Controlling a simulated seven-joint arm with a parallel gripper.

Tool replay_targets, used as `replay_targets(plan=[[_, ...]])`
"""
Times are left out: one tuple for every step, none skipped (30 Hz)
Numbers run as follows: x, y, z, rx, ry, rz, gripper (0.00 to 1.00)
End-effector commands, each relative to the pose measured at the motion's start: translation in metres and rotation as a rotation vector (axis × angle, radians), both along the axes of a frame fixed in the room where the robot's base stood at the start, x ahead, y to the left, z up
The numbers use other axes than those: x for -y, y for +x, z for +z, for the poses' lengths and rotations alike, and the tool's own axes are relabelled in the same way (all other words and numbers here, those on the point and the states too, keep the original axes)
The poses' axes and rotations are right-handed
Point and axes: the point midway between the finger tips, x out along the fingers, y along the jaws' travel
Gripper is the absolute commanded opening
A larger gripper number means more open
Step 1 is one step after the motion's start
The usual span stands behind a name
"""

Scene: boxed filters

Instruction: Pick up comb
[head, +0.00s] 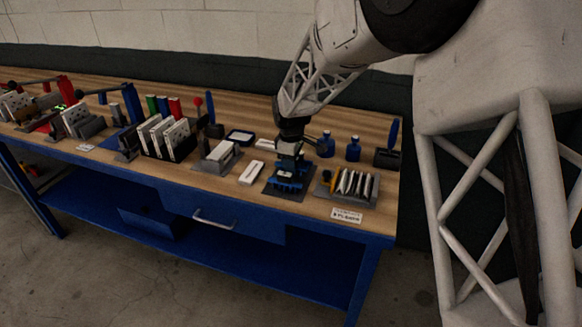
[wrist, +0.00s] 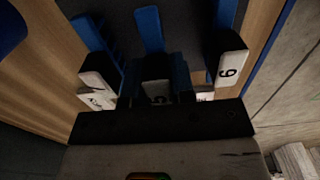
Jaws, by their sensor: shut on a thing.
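My gripper (head: 289,160) points down over a dark pad (head: 272,191) near the front right of the workbench. It is shut on a blue piece (head: 286,184) low at the pad, which I take to be the comb; its teeth are not clear at this size. In the wrist view, blue parts with black blocks and white numbered faces, one reading 6 (wrist: 231,70), show beyond the dark gripper body (wrist: 160,122). The gripper body hides much of the grip there, and I cannot tell whether the held piece is clear of the pad.
A white box (head: 251,172) lies just left of the pad. A rack of white upright pieces (head: 355,185) stands close on the right. Two blue bottles (head: 353,149) stand behind. Boxed filters (head: 170,138) stand farther left on the wooden bench.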

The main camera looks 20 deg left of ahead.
Motion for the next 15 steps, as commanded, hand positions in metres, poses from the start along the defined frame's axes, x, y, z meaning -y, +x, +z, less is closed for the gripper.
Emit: replay_targets(plan=[[0.000,0.000,0.008,0.003,0.002,0.000,0.00],[0.000,0.000,0.012,0.003,0.002,0.000,0.00],[0.000,0.000,0.018,0.002,0.001,0.000,0.00],[0.000,0.000,0.022,0.002,0.001,0.000,0.00],[0.000,0.001,0.026,0.002,0.001,0.000,0.00],[0.000,0.000,0.033,0.002,0.001,0.000,0.00],[0.000,0.000,0.037,0.002,0.001,0.000,0.00],[0.000,0.000,0.042,0.001,0.001,0.000,0.00],[0.000,0.000,0.048,0.002,0.001,0.000,0.00],[0.000,0.000,0.052,0.002,0.001,0.000,0.00],[0.000,0.000,0.056,0.002,0.001,0.000,0.00],[0.000,0.000,0.061,0.001,0.000,0.000,0.00],[0.000,0.000,0.065,0.001,0.000,0.000,0.00],[0.000,0.000,0.068,0.001,0.001,0.000,0.00],[0.000,0.000,0.071,0.001,0.001,0.000,0.00]])
